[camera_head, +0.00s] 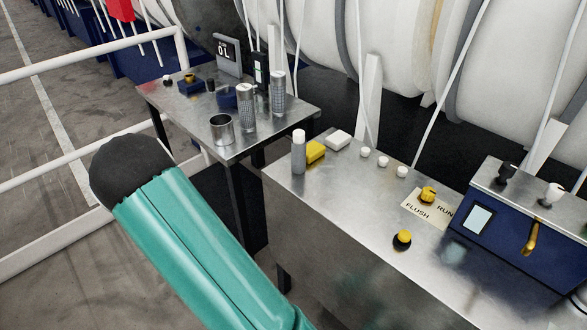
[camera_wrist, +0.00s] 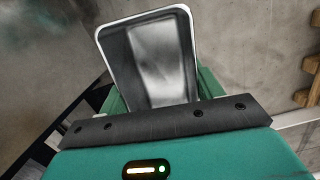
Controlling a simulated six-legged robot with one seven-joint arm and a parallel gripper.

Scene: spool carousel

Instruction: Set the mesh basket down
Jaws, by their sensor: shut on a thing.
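In the wrist view my gripper (camera_wrist: 160,97) is shut on a grey, open-topped, box-like thing with a pale rim, which I take to be the mesh basket (camera_wrist: 146,60). Its green fingers show at both sides of the near end. The inside looks like smooth metal; no mesh can be made out. Concrete floor shows beyond it, and no surface is seen touching it. In the head view my teal arm crosses the lower left; the gripper and the held thing are not visible there.
Left metal table (camera_head: 240,149) holds a steel cup (camera_head: 221,129), two tall perforated cylinders (camera_head: 246,107) (camera_head: 277,92) and a meter (camera_head: 227,54). White railings (camera_head: 90,57) stand left.

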